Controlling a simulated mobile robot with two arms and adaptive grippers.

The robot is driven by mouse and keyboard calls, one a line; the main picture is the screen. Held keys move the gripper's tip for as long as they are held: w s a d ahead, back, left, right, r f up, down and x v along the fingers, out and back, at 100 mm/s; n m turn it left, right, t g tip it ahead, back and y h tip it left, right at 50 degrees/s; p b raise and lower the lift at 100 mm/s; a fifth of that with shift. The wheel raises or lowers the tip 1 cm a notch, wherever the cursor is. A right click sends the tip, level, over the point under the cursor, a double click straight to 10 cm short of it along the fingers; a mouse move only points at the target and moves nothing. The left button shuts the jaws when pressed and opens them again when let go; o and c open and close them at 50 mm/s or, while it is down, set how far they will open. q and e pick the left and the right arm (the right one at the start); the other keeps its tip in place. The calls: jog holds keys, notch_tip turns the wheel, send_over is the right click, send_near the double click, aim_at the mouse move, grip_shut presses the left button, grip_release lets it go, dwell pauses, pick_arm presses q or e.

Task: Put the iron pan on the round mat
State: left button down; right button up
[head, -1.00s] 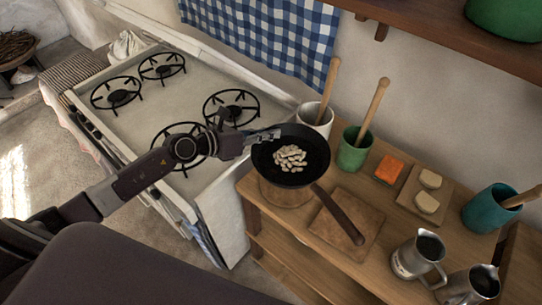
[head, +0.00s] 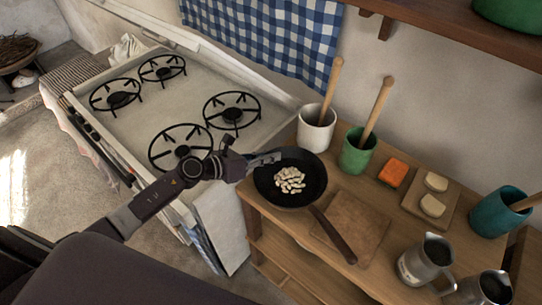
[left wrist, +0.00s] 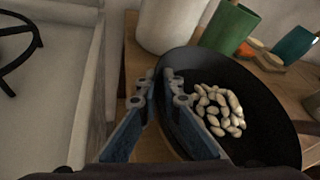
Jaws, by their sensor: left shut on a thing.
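The black iron pan (head: 268,190) holds a heap of pale beans (head: 290,180) and sits low over the left end of the wooden counter. Its handle points toward the lower right, over a square brown board. It also shows in the left wrist view (left wrist: 262,95). My left gripper (head: 272,158) is shut on the pan's rim at its upper left; its fingertips (left wrist: 165,82) straddle the rim in the left wrist view. The round mat is hidden under the pan in the head view, so I cannot tell whether the pan touches it. My right gripper is not in view.
The square board (head: 360,215) lies right of the pan. A white crock (head: 316,130) and a green crock (head: 357,152), both with wooden tools, stand close behind. Metal jugs (head: 425,262) stand at the right. The stove (head: 150,115) is at the left.

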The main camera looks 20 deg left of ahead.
pick_arm(q)
jog(key=c, duration=2.1)
grip_release()
jog(key=shift+s, duration=0.1)
jog(key=shift+b+v, duration=1.35)
jog(key=shift+v, duration=4.65)
